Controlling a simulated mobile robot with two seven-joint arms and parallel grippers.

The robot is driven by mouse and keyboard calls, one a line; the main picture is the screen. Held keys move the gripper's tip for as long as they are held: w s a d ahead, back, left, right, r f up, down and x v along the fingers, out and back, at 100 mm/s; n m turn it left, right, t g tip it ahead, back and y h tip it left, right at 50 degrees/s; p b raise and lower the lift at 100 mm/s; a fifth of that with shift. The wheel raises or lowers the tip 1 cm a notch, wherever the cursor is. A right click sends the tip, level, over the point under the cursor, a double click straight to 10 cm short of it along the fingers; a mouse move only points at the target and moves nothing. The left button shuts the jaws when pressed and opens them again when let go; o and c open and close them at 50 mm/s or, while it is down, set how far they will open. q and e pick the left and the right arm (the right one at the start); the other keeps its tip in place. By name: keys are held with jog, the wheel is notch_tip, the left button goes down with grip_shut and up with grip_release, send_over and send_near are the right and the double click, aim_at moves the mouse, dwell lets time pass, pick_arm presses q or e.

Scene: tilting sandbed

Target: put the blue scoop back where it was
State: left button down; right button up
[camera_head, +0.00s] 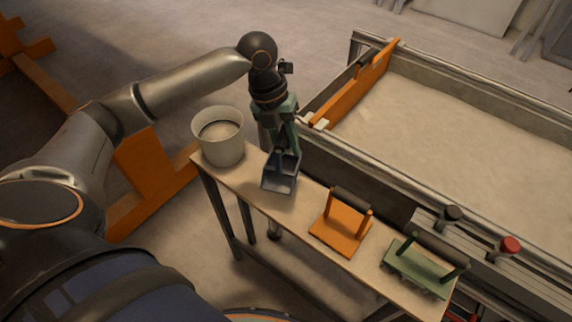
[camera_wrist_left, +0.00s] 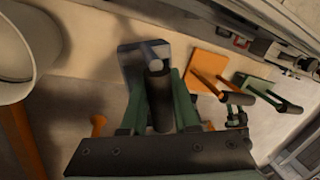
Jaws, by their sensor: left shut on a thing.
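The blue scoop (camera_head: 281,174) is at the narrow wooden bench, between the white bucket and the orange tool. My left gripper (camera_head: 284,143) points down over it and is shut on its handle. In the left wrist view the scoop's dark handle (camera_wrist_left: 160,95) sits between the green fingers of my left gripper (camera_wrist_left: 158,105), with the blue pan (camera_wrist_left: 133,60) beyond. I cannot tell whether the pan touches the bench top. My right gripper is not in view.
The white bucket (camera_head: 222,145) stands close left of the scoop. An orange tool (camera_head: 341,226) and a green rake-like tool (camera_head: 418,270) lie to the right on the bench (camera_head: 300,205). The sandbed (camera_head: 440,125) with an orange board (camera_head: 362,85) lies behind.

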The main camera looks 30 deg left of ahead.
aim_at(287, 168)
pick_arm(q)
jog(key=shift+s+a+x, duration=0.1)
jog(key=shift+a+x, duration=0.15)
jog(key=shift+x, duration=0.85)
jog(key=shift+s+a+x, duration=0.1)
jog(key=shift+a+x, duration=0.15)
jog(key=shift+x, duration=0.85)
jog(key=shift+s+a+x, duration=0.1)
jog(key=shift+a+x, duration=0.15)
jog(key=shift+x, duration=0.85)
jog(key=shift+f, duration=0.25)
jog(key=c, duration=0.7)
grip_release()
jog(key=shift+o, duration=0.2)
jog(key=v, duration=1.2)
jog(key=shift+w+r, duration=0.1)
